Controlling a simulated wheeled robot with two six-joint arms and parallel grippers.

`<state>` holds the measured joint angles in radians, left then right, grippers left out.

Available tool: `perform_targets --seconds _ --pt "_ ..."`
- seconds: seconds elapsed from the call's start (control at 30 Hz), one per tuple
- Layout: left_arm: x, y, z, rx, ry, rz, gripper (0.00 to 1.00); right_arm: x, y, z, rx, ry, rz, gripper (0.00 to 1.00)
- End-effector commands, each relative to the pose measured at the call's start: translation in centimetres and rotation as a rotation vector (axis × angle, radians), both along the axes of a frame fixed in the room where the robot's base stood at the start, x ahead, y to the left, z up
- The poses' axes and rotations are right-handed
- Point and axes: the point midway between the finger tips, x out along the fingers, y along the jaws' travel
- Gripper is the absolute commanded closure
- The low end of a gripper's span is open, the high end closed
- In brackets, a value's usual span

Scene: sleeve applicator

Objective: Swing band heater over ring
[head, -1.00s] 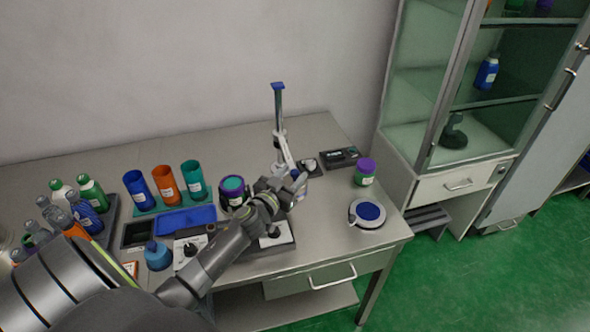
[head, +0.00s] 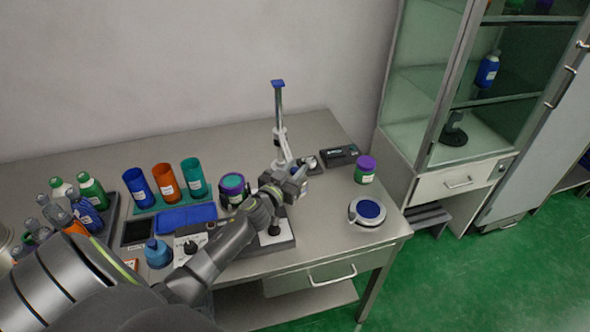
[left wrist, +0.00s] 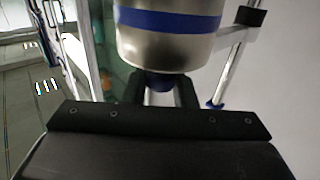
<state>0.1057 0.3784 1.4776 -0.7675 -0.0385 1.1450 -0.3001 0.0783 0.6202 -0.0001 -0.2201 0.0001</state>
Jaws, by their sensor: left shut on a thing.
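The band heater (left wrist: 168,45) shows in the left wrist view as a shiny silver cylinder with a blue stripe. A dark blue knob (left wrist: 158,84) sits under it, between my left gripper's two dark fingers. My left gripper (head: 298,178) is shut on this knob, beside the post (head: 279,112) of the stand in the head view. In the head view my arm and gripper mostly hide the heater. The stand's base (head: 278,236) has a pale plate with a small dark part on it, partly behind my arm. I cannot make out the ring for certain. My right gripper is not in view.
A dark jar with a teal lid (head: 233,182) stands left of the stand. A purple-lidded green jar (head: 365,170) and a round device with a blue disc (head: 368,210) stand right. A black box (head: 341,155) lies behind. Bottles and cups crowd the left.

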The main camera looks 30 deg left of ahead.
Motion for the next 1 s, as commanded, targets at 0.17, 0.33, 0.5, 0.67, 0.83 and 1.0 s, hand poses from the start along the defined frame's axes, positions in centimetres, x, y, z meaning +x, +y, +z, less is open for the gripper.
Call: perform_targets --seconds 0.17,0.33,0.5,0.67,0.83,1.0 --pt "-0.1 0.1 0.0 0.0 0.001 -0.004 1.0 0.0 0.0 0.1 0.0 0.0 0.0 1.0" --pt "-0.5 0.5 0.0 0.001 0.002 -0.029 1.0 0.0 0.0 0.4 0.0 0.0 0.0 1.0" --pt "-1.4 1.5 0.1 0.004 0.003 -0.083 1.0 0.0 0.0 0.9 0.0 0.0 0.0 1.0" --pt "-2.6 2.9 0.1 0.005 0.004 -0.16 1.0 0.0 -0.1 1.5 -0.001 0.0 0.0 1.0" --pt "-3.9 4.9 0.0 0.006 0.005 -0.267 1.0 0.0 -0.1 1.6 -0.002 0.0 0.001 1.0" --pt "-5.1 7.1 -0.3 0.006 0.003 -0.382 1.0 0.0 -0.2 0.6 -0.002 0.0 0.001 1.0"
